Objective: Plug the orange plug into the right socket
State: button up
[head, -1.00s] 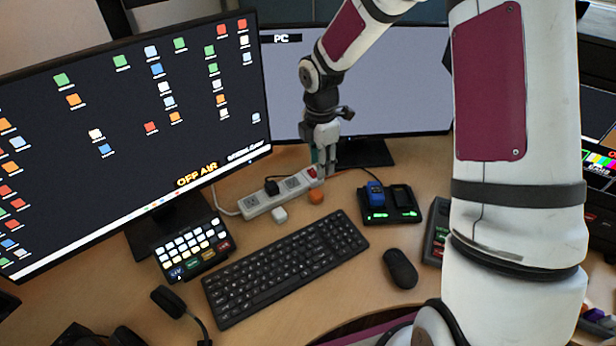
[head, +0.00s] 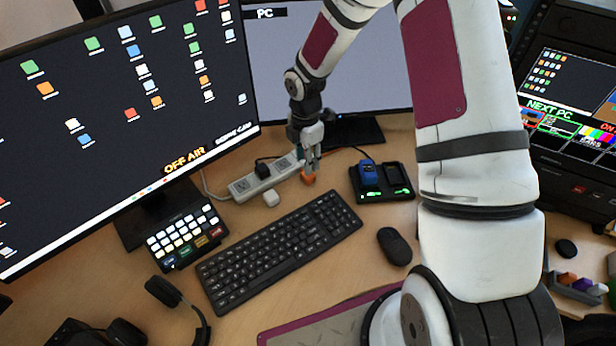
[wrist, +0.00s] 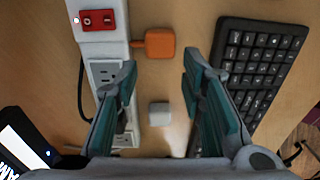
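The orange plug (head: 309,178) lies on the desk beside the switch end of the white power strip (head: 242,187). In the wrist view the orange plug (wrist: 160,44) sits just beyond my fingertips, between their lines, its prongs toward the strip (wrist: 101,47). My gripper (head: 310,163) is over the plug in the head view; in the wrist view my gripper (wrist: 158,70) is open and empty. The right socket (wrist: 106,74) is empty, next to the red switch (wrist: 99,19), and partly covered by my left finger.
A black plug (head: 263,170) sits in the strip's middle. A white plug-like cube (head: 271,198) lies in front of the strip. The keyboard (head: 280,250) is nearer, and a charging dock (head: 370,190) with a blue device stands right. Monitors stand behind.

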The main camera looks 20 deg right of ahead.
aim_at(308, 178)
jog(key=shift+f, duration=0.95)
jog(key=shift+d+f+p, duration=0.2)
jog(key=shift+f+p, duration=0.1)
jog(key=shift+f, duration=2.3)
jog(key=c, duration=0.7)
